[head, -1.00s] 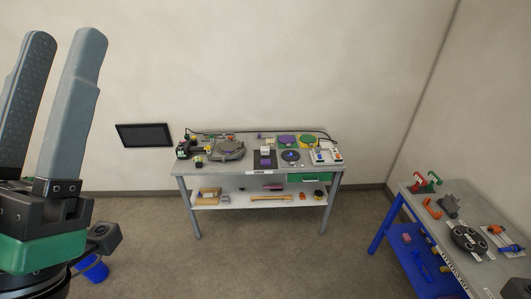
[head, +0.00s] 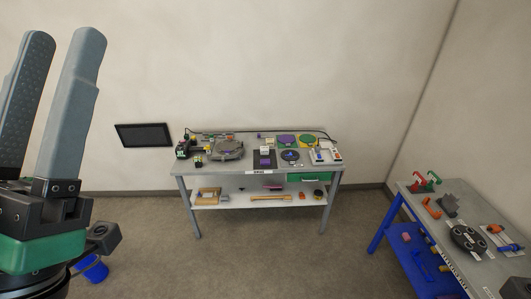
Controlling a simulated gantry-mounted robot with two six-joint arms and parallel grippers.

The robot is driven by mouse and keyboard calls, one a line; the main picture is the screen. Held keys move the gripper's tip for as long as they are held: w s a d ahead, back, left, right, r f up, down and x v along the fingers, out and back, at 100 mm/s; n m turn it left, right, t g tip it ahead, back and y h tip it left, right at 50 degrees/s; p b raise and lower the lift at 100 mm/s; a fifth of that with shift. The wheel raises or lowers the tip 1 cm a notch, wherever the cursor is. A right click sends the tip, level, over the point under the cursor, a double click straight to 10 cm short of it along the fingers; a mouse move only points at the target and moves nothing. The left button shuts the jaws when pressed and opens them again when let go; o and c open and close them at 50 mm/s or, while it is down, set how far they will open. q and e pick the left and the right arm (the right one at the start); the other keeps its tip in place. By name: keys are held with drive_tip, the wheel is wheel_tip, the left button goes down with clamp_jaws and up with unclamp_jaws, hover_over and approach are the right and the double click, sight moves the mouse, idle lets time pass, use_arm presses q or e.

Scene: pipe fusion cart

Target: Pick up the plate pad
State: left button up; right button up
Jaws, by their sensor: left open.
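My left gripper (head: 63,45) stands large and close at the left edge, fingers pointing up, open, with nothing between them. It is far in front of the grey workbench (head: 213,171) by the back wall. I cannot tell for certain which item is the plate pad. On the bench's back right lie a flat purple disc (head: 286,140) and a green disc (head: 307,141). A dark disc with a blue mark (head: 291,156) lies in front of them. A dark mat (head: 264,165) with a purple piece is near the front middle. My right gripper is not in view.
A grey round device (head: 228,150) sits on the bench's left half. The lower shelf (head: 230,203) holds several small items. A second table with blue legs (head: 407,193) stands at the right. A blue bucket (head: 95,270) is on the floor. The floor between is open.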

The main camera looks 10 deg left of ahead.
use_arm(q)
drive_tip(key=o, duration=0.8)
drive_tip(key=shift+c, duration=0.2)
